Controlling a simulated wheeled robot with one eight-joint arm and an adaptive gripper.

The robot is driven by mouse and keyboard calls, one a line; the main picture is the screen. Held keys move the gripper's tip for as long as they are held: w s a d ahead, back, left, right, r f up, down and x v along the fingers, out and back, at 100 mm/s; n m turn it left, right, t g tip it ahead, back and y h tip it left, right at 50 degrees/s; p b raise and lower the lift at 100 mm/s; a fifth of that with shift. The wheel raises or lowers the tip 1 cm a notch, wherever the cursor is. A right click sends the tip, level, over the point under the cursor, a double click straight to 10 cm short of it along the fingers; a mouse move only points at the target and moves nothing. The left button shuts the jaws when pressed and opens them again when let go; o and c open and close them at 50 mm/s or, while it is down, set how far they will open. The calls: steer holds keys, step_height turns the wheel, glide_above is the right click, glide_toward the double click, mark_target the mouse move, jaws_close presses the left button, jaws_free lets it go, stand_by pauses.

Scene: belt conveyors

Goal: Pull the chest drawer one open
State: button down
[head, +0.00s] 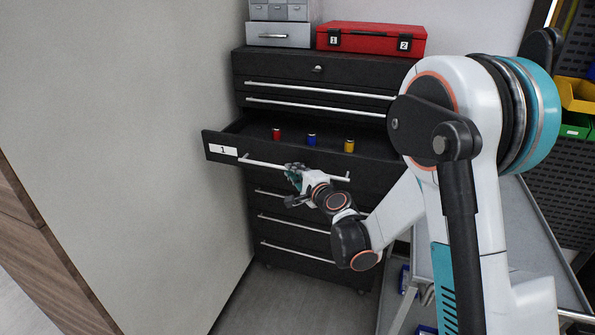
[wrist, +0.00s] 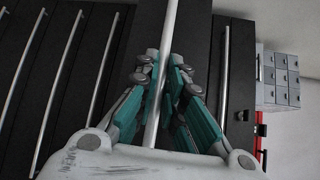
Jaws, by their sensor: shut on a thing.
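The drawer labelled 1 (head: 222,149) of the black chest (head: 310,70) stands pulled out in the head view. Its inside is visible from above. My gripper (head: 294,176) is at the drawer's front, shut on its long silver handle (head: 262,164). In the wrist view the handle (wrist: 169,40) runs between the teal and grey fingers of my gripper (wrist: 165,75). A red, a blue and a yellow small cylinder (head: 349,146) stand in the open drawer. The drawer's right end is partly hidden by my arm.
Other drawers of the chest above and below are shut. A red case (head: 370,38) and a grey small-drawer cabinet (head: 280,33) stand on top. A pale wall (head: 120,130) is close on the left. A grey cart (head: 530,250) stands at the right behind my arm.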

steer(key=shift+s+a, duration=0.35)
steer(key=shift+s, duration=0.5)
steer(key=c, duration=1.7)
jaws_free()
steer(key=v, duration=1.2)
steer(key=shift+f, duration=0.1)
